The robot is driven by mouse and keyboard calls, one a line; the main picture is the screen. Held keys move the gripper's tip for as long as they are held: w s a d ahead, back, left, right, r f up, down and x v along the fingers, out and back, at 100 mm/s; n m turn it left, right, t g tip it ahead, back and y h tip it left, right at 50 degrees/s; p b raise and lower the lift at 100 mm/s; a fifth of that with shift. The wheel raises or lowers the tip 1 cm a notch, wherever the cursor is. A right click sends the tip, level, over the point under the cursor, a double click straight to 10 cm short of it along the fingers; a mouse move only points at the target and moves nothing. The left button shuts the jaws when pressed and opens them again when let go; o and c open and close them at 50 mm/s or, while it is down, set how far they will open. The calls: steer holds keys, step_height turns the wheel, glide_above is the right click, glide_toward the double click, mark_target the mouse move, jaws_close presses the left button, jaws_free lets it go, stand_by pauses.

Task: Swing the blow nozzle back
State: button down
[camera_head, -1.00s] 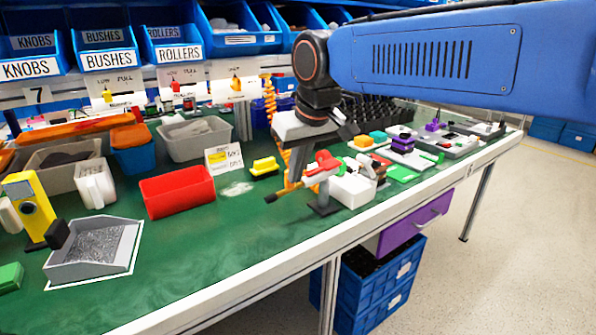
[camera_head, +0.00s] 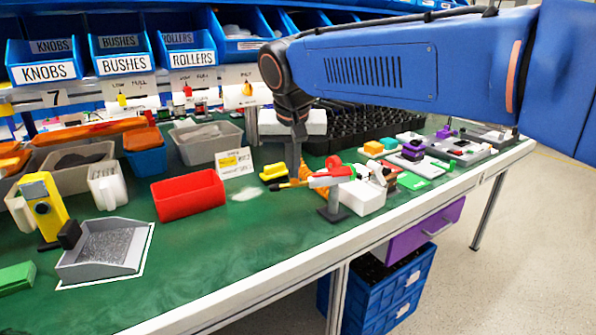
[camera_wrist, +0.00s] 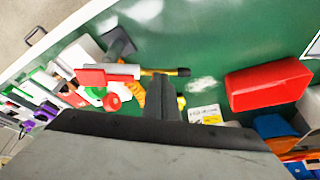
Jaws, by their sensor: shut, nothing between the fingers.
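The blow nozzle (camera_head: 305,183) is a thin yellow-and-grey tube with a black tip, joined to a red part (camera_head: 330,182) on a dark post with a flat foot (camera_head: 332,214). It points left, roughly level. In the wrist view the nozzle (camera_wrist: 150,72) runs across the upper middle, its black tip to the right. My gripper (camera_head: 293,178) is shut and empty, pointing down at the nozzle's outer part. In the wrist view my gripper's fingertips (camera_wrist: 160,80) are right beside the tube; whether they touch it I cannot tell.
A red bin (camera_head: 188,194) stands left of the nozzle. A white box (camera_head: 362,196) and small coloured parts crowd the right.

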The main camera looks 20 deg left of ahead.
steer(key=shift+w+a+m, duration=0.25)
steer(key=shift+w+m, duration=0.05)
steer(key=shift+w, duration=0.2)
steer(key=shift+w+a+m, duration=0.25)
steer(key=shift+w+m, duration=0.05)
steer(key=shift+w, duration=0.15)
steer(key=shift+w+r, duration=0.1)
